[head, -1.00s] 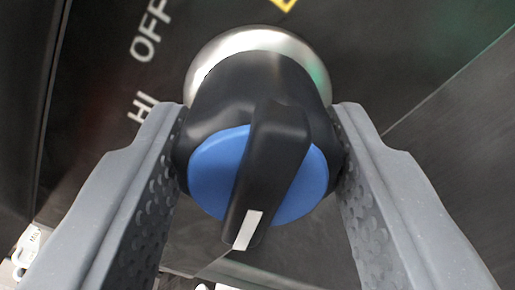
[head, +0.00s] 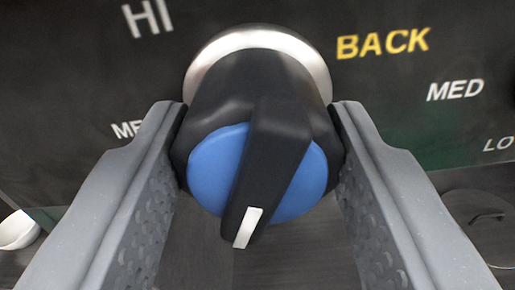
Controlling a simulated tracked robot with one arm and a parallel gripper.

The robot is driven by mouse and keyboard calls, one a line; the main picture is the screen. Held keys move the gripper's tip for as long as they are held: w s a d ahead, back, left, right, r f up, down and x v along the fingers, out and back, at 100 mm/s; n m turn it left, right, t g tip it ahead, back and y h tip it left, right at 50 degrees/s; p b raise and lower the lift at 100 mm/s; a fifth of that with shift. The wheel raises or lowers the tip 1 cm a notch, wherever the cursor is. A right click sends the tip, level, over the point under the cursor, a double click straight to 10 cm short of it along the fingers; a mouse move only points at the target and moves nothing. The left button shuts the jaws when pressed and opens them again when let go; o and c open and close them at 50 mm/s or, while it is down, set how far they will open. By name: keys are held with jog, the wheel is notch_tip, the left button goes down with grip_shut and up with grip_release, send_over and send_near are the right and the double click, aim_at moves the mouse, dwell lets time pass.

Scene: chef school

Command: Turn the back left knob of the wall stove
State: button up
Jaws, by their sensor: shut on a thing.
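The stove knob (head: 210,185) is black with a blue face and a raised black grip bar ending in a white mark. It sits in the middle of the head view, in front of a silver ring (head: 215,45) on the dark panel. The white mark points down and slightly left in the picture. My gripper (head: 258,150) is shut on the knob, one grey finger against its left side and one against its right. The whole of the panel's other knobs is out of view.
The dark control panel (head: 400,95) carries white "HI" and "MED" lettering and a yellow "BACK" label. A white bowl-like thing (head: 18,230) shows at the lower left. A dark round lid-like thing (head: 480,215) with a handle shows at the lower right.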

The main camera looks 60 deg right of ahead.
jog(key=shift+w+a+f+n, duration=0.1)
jog(key=shift+a+f+n, duration=0.1)
jog(key=shift+n, duration=0.2)
jog(key=o, duration=1)
jog(key=shift+c, duration=0.2)
jog(key=shift+d, duration=0.1)
jog(key=shift+r, duration=0.1)
jog(key=shift+s+a, duration=0.2)
jog(key=shift+a, duration=0.3)
jog(key=v, duration=1.2)
jog(key=shift+a, duration=0.3)
jog(key=shift+s, duration=0.15)
